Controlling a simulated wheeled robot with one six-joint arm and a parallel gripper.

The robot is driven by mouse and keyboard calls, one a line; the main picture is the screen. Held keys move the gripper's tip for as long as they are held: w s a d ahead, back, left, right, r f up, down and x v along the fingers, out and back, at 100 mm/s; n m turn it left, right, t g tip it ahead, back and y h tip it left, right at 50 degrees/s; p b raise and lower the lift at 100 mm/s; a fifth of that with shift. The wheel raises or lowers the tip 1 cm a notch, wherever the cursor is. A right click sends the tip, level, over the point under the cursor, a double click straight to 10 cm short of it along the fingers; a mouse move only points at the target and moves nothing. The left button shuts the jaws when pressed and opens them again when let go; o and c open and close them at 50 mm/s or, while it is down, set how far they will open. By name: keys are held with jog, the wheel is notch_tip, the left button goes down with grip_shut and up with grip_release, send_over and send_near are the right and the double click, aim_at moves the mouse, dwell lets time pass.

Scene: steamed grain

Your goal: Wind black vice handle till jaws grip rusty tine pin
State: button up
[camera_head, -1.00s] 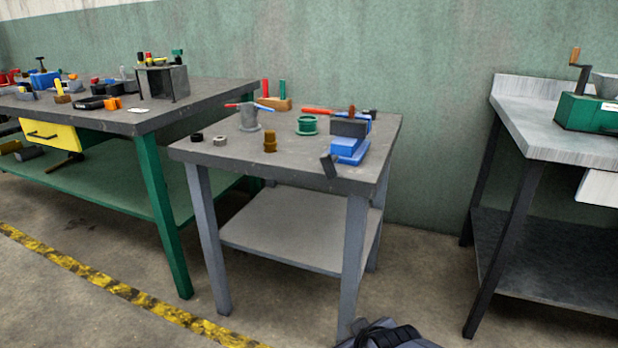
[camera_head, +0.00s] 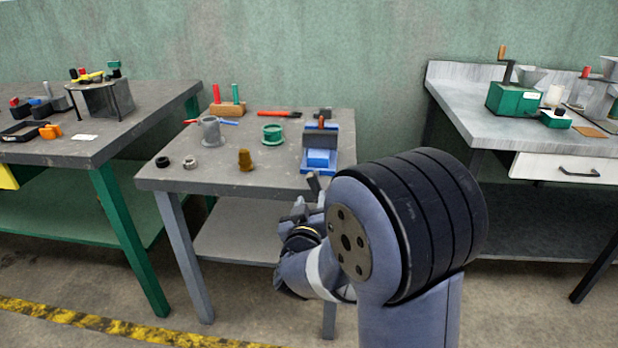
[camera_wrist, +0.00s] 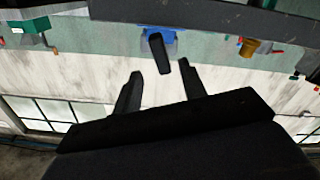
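The blue vice (camera_head: 320,160) stands near the right front of the small grey table. A thin rust-coloured pin (camera_head: 321,121) stands up at its dark jaws; I cannot tell whether they touch it. The black vice handle (camera_head: 313,182) hangs at the table's front edge. In the wrist view the handle (camera_wrist: 158,50) shows below the vice's blue body (camera_wrist: 168,37). My gripper (camera_wrist: 160,68) is open, its two dark fingers apart, with the handle's end seen between the fingertips. I cannot tell the depth between them. In the head view my gripper (camera_head: 306,207) is just below the handle.
The small grey table (camera_head: 215,178) also holds a brass piece (camera_head: 245,160), a green flanged part (camera_head: 272,135), a grey cup (camera_head: 211,131) and a red-handled tool (camera_head: 280,114). A green-legged bench (camera_head: 60,149) is left, a metal bench (camera_head: 460,110) right.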

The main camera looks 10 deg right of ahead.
aim_at(314, 187)
jog(key=x, duration=0.9)
jog(key=shift+w+f+b, duration=0.1)
jog(key=shift+w+b, duration=0.1)
jog(key=shift+b, duration=0.2)
grip_shut()
